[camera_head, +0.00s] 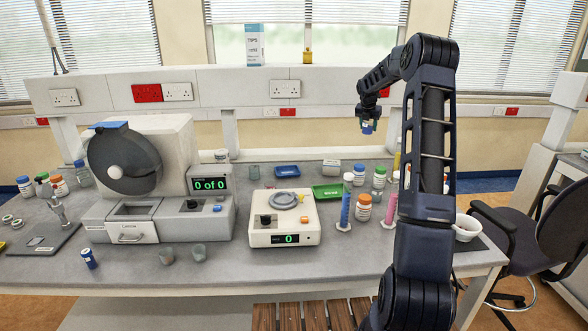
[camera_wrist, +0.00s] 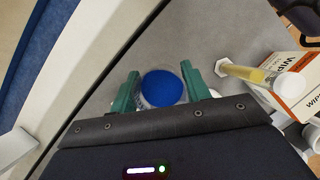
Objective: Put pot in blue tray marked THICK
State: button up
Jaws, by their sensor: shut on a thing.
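My gripper (camera_head: 370,112) is raised above the back of the bench, right of centre. It is shut on a small pot with a blue lid (camera_head: 367,128). In the wrist view the pot's round blue lid (camera_wrist: 163,88) sits between the two green fingers of my gripper (camera_wrist: 162,78). The pot hangs clear of the bench. The blue tray (camera_head: 287,171) lies at the back of the bench, left of and below my gripper. The marking on it is too small to read.
A green tray (camera_head: 327,193) lies right of and nearer than the blue tray. A balance (camera_head: 284,218) stands in front. Several bottles, a blue cylinder (camera_head: 345,210) and a pink cylinder (camera_head: 389,209) stand to the right. A yellow cylinder (camera_wrist: 250,74) and a wipes box (camera_wrist: 290,92) show in the wrist view.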

jog(key=w+a+n+y, duration=0.1)
jog(key=w+a+n, duration=0.15)
jog(key=a, duration=1.65)
jog(key=n+y, duration=0.1)
jog(key=n, duration=0.3)
send_over(287, 170)
jog(key=s, duration=0.2)
jog(key=shift+t, duration=0.5)
notch_tip(287, 170, down, 19)
jog(key=shift+w+d+f, duration=0.1)
jog(key=shift+w+f, duration=0.05)
jog(key=shift+f, duration=0.1)
jog(key=o, duration=1)
